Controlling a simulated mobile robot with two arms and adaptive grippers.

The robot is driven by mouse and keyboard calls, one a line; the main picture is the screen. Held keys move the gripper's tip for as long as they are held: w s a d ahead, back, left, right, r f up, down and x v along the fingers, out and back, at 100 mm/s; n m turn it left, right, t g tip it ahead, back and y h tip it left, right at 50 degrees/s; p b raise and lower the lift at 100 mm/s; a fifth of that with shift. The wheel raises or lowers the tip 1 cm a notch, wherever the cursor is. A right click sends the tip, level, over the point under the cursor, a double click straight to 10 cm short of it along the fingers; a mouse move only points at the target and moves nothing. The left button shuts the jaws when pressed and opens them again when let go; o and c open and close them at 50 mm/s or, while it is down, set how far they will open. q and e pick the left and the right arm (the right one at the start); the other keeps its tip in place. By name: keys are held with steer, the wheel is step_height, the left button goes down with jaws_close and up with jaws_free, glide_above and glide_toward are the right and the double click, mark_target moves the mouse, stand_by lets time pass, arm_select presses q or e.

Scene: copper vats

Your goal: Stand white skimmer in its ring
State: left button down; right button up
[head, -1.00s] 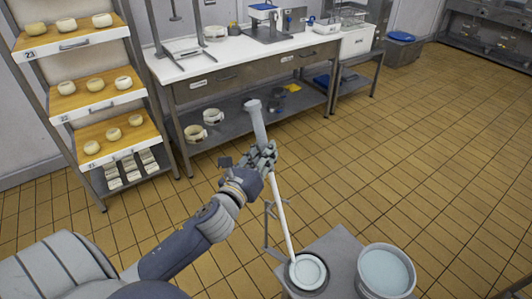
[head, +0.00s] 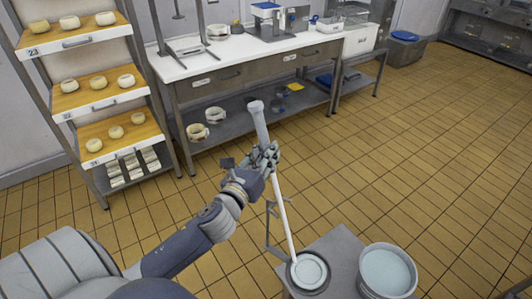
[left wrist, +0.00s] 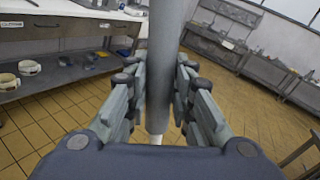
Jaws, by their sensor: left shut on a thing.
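The white skimmer has a thick grey grip (head: 260,122), a thin white shaft (head: 284,222) and a round pale head (head: 309,271) at the bottom. It leans, its top to the left. My left gripper (head: 266,158) is shut around the lower part of the grip. In the left wrist view the grip (left wrist: 160,75) stands between the two fingers (left wrist: 158,100). The head lies within a dark round rim on a low grey stand (head: 340,250). A thin metal bracket (head: 269,228) rises beside the shaft; I cannot tell whether its ring goes around it. My right gripper is not in view.
A bucket (head: 388,270) with pale contents stands at the stand's right. A white-topped workbench (head: 230,52) and a rack with cheeses on boards (head: 105,90) are behind. Tiled floor on the right is clear.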

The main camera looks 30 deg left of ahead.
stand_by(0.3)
arm_select(q)
steer(key=c, duration=1.3)
jaws_free()
steer(key=s+d, duration=0.2)
steer(key=s, duration=1)
steer(key=s+f+n+g, duration=0.35)
steer(key=f+n, duration=0.25)
steer(key=f, duration=1.2)
steer(key=s+f+n+g, duration=0.2)
steer(key=f+n+g, duration=0.35)
steer(key=f, duration=1.15)
steer(key=s+d+f+n+g, duration=0.2)
steer(key=s+f+n, duration=0.3)
steer(key=s+f, duration=0.3)
steer(key=s+d+f+n+g+h, duration=0.1)
steer(key=s+d+f+n+g, duration=0.1)
steer(key=s+f+n, duration=0.4)
steer(key=s+d+f+n+g+h, duration=0.1)
steer(key=s+d+f+n+g, duration=0.2)
steer(key=s+f+n, duration=0.3)
steer(key=shift+s+d+f+g, duration=0.1)
steer(key=shift+s+f, duration=0.85)
steer(key=shift+s, duration=0.3)
steer(key=shift+s+a+f+g, duration=0.1)
steer(key=shift+s+f, duration=0.8)
steer(key=shift+s, duration=0.4)
steer(key=shift+s+d+f+g, duration=0.1)
steer(key=shift+s+f, duration=0.85)
steer(key=shift+s, duration=0.3)
